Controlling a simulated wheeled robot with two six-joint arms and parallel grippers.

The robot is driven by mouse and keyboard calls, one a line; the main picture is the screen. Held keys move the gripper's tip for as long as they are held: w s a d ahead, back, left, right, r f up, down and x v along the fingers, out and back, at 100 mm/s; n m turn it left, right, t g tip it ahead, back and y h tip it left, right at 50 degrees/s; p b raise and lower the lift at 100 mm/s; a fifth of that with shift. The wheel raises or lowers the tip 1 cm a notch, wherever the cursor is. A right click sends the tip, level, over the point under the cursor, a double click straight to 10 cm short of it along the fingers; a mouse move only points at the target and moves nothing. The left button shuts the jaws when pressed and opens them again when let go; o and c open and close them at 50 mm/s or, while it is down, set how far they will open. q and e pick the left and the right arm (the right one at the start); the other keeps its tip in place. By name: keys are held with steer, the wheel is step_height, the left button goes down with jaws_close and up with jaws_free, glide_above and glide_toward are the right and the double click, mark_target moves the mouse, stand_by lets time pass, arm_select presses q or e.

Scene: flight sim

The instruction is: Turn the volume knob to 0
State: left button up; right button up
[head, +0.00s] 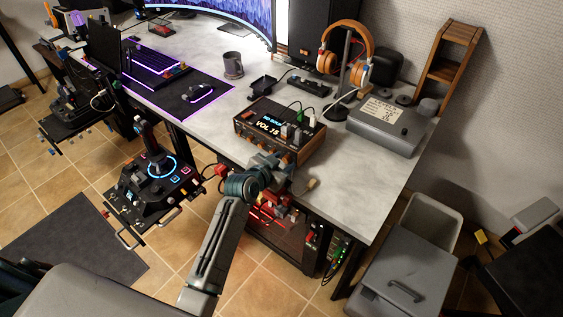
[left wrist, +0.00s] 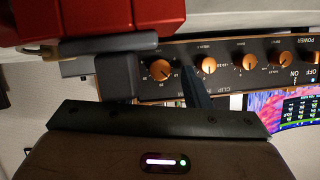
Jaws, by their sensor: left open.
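A wood-sided audio box (head: 246,124) stands near the desk's front edge, its display (head: 268,128) reading "VOL 15". A row of orange-ringed knobs runs along its front. In the left wrist view the panel appears upside down, with the leftmost knob (left wrist: 160,70) and another knob (left wrist: 208,64) to its right. My left gripper (head: 284,174) is open in front of the box. One dark finger reaches the panel between these two knobs; contact is unclear. My right gripper is not in view.
A grey box (head: 385,128), headphones on a stand (head: 345,55) and a mug (head: 232,65) stand on the desk (head: 352,190). A joystick unit (head: 158,180) is left of my arm. Red parts (head: 277,208) lie below the desk edge. A grey bin (head: 432,222) stands right.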

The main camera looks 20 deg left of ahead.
arm_select(q)
jaws_close()
